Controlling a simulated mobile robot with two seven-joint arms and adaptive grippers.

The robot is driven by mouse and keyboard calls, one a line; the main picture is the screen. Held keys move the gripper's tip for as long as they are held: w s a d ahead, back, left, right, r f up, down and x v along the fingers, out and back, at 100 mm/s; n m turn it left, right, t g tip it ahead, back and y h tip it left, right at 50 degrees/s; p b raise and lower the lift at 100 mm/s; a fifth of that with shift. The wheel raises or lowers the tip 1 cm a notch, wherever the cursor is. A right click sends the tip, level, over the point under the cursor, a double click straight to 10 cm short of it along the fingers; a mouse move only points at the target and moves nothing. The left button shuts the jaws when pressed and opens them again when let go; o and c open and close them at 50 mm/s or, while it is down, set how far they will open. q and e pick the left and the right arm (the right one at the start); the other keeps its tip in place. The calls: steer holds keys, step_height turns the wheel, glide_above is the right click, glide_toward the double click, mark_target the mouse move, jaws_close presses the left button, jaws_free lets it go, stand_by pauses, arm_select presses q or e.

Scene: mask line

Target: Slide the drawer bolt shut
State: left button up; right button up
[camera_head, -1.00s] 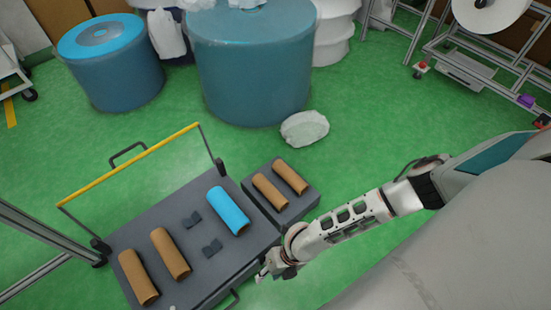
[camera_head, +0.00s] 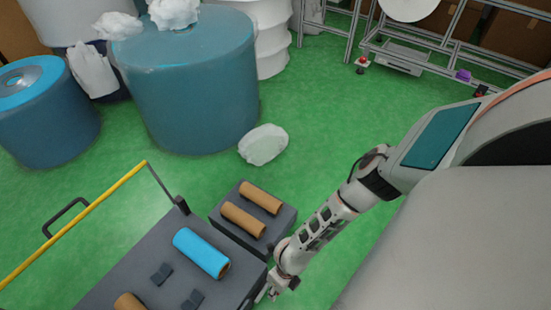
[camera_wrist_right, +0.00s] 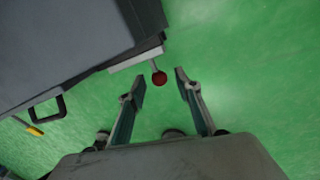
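I take the knob and bar to be the bolt. In the head view the right gripper (camera_head: 266,294) is beside the grey cart's right edge; the knob cannot be made out there. My left gripper is not in view.
The grey cart (camera_head: 130,275) carries a blue roll (camera_head: 202,252), a brown roll and dark blocks. A smaller grey platform (camera_head: 225,230) holds two brown rolls. Big blue drums (camera_head: 190,90) and a white bundle (camera_head: 263,145) stand beyond.

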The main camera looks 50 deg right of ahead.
steer(key=shift+w+f, duration=0.1)
jaws_close()
steer(key=shift+s+a, duration=0.25)
steer(key=shift+a, duration=0.95)
steer(key=shift+s+a, duration=0.2)
steer(key=shift+a, duration=0.95)
jaws_free()
steer(key=shift+w+d, duration=0.1)
step_height(320, 180, up, 12)
steer(key=d, duration=0.2)
steer(key=shift+d+f, duration=0.1)
